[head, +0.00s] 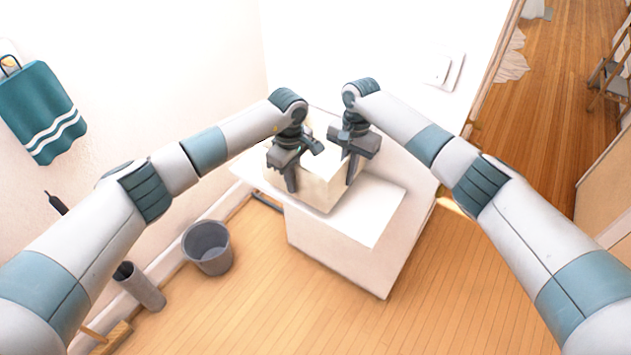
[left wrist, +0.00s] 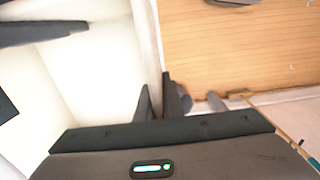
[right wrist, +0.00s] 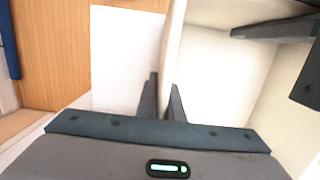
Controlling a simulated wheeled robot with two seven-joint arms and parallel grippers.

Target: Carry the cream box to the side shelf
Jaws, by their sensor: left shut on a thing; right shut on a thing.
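The cream box (head: 321,190) is at or just above the white cabinet top, near its back left part; I cannot tell whether it touches. It looks open-topped, with its pale inside showing in the left wrist view (left wrist: 95,70) and the right wrist view (right wrist: 215,75). My left gripper (head: 291,182) is shut on the box's left wall, one finger on each side. My right gripper (head: 351,172) is shut on its right wall in the same way. The grippers and wrists hide part of the rim. Which surface is the side shelf is unclear.
The white cabinet (head: 375,215) has bare top in front and to the right of the box. A grey bin (head: 207,248) and a grey cylinder (head: 140,286) stand on the floor at left. A teal towel (head: 42,112) hangs on the wall. The wooden floor in front is clear.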

